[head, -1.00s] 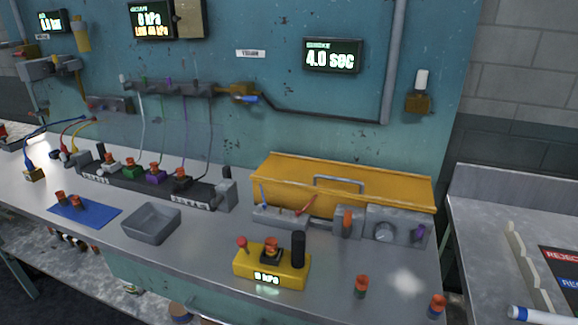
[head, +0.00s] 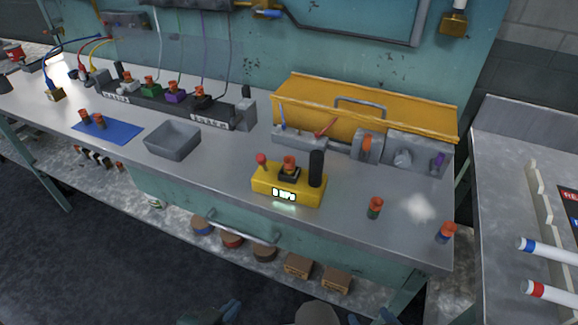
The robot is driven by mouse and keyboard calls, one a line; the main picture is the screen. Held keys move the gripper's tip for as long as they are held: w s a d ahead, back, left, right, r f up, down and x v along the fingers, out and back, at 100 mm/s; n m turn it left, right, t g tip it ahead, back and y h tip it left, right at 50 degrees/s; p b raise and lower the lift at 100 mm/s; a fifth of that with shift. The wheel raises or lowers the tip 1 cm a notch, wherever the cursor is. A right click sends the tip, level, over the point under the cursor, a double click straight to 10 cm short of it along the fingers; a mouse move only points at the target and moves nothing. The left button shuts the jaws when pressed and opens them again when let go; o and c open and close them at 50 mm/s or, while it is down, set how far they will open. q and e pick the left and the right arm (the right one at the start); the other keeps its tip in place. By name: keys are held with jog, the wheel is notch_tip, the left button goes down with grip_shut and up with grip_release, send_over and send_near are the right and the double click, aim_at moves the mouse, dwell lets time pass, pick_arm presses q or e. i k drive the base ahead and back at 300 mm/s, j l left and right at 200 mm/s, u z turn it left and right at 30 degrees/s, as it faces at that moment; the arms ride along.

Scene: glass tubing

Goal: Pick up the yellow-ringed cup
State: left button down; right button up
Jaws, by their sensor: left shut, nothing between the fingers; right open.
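Several small orange-topped cups stand on the bench; I cannot make out a yellow ring on any of them. Two stand on the blue mat (head: 122,131) at the left, their ring colours too small to tell. One cup (head: 375,208) with a green band and one cup (head: 446,232) with a blue band stand at the right front. Another cup (head: 289,163) sits on the yellow pressure box. My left gripper (head: 226,311) is shut and empty at the bottom edge, mostly cut off. My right gripper (head: 382,315) is open there too, mostly cut off. Both are well below the cups.
A grey tray (head: 172,140) stands beside the mat. A dark rack (head: 160,101) with cups and tubes is behind it. The yellow pressure box (head: 287,186) and a yellow-lidded case (head: 360,105) are on the right. A drawer handle (head: 243,232) sticks out in front.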

aim_at(289, 161)
jog(key=z, duration=0.9)
jog(key=k+j+z, duration=0.15)
jog(key=j+z, duration=0.25)
jog(key=k+j+z, duration=0.15)
jog(key=z, duration=0.2)
jog(key=i+j, duration=0.1)
jog(key=j, duration=0.55)
